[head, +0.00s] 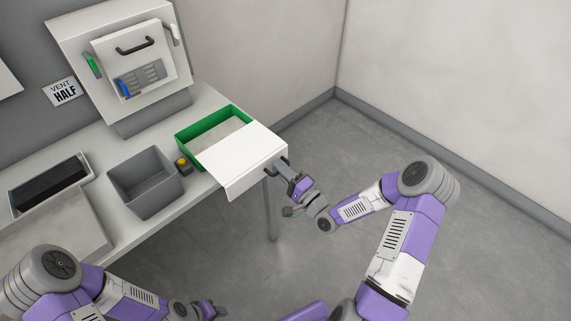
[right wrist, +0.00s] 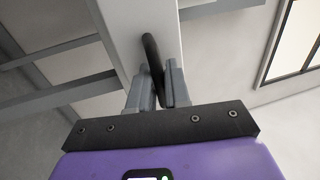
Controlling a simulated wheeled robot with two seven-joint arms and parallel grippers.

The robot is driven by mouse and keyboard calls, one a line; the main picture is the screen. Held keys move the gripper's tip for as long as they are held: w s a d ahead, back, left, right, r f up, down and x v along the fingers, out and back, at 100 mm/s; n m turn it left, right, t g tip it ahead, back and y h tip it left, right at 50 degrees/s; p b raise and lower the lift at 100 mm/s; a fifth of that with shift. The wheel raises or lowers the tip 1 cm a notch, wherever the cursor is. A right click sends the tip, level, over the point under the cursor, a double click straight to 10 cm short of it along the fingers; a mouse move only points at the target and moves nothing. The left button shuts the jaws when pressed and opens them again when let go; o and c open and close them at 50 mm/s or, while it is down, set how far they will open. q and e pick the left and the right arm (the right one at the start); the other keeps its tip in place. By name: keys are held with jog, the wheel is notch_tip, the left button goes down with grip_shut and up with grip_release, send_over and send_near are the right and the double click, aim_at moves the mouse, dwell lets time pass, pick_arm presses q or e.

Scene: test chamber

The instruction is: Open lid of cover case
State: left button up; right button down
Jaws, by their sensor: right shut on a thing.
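The cover case is a green-rimmed box (head: 188,136) at the right end of the bench. Its white lid (head: 240,160) covers the front right part and overhangs the bench edge. The far left part of the box is uncovered and shows a pale interior. My right gripper (head: 283,171) is at the lid's right edge. In the right wrist view its fingers (right wrist: 156,82) are shut on a black bar handle (right wrist: 152,52) on a white surface. My left gripper (head: 208,310) is low at the bottom of the head view, away from the case; its jaws are unclear.
A grey open bin (head: 145,190) and a small yellow-topped block (head: 182,163) stand left of the case. A dark-bottomed tray (head: 50,187) lies farther left. A wall panel (head: 100,25) with a black handle stands behind. Open floor lies to the right.

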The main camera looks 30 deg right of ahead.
jog(key=c, duration=1.3)
grip_release()
jog(key=v, duration=0.7)
jog(key=shift+s+d+f+p, duration=0.1)
jog(key=shift+s+p, duration=0.15)
jog(key=shift+p, duration=0.15)
